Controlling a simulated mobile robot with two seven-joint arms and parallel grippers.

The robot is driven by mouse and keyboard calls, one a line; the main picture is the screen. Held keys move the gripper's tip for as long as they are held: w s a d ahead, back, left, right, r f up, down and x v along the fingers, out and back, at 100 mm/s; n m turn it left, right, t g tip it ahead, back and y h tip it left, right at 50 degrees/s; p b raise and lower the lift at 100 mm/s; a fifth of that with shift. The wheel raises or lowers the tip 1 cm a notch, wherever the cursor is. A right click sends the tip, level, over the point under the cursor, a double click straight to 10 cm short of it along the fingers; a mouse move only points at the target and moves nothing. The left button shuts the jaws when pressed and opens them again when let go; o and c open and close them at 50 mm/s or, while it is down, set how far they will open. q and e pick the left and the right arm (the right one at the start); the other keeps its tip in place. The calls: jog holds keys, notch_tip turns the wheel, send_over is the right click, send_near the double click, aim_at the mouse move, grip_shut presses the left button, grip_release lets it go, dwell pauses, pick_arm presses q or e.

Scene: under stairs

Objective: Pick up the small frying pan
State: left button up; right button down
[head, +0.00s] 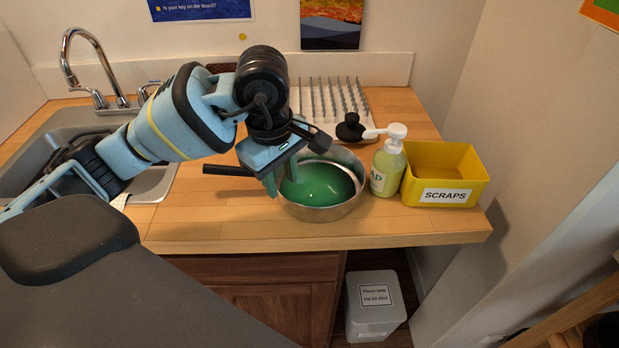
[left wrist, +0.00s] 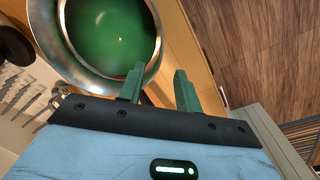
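The small frying pan (head: 322,188) has a shiny steel outside, a green inside and a dark handle (head: 226,170) pointing left. It sits on the wooden counter near the front edge. Its bowl also fills the top left of the left wrist view (left wrist: 112,38). My left gripper (head: 278,182) points down at the pan's left rim, between the bowl and the handle's outer end. In the left wrist view its two green fingers (left wrist: 158,82) stand apart, one overlapping the rim in the picture. Whether they touch the pan is unclear. My right gripper is not in view.
A soap bottle (head: 387,163) stands close to the pan's right, beside a yellow scraps bin (head: 443,172). A black knob-like object (head: 351,128) and a pegged rack (head: 328,96) are behind. The sink (head: 150,184) is left. A white bin (head: 375,306) stands below.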

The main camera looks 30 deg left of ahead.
aim_at(284, 194)
pick_arm(q)
jog(key=shift+w+f, duration=0.1)
jog(key=shift+f, duration=1.35)
jog(key=f, duration=0.4)
jog(key=shift+w+a, duration=0.1)
jog(key=shift+w, duration=0.25)
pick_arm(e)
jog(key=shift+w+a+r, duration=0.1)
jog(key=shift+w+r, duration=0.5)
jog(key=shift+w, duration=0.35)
pick_arm(q)
grip_shut()
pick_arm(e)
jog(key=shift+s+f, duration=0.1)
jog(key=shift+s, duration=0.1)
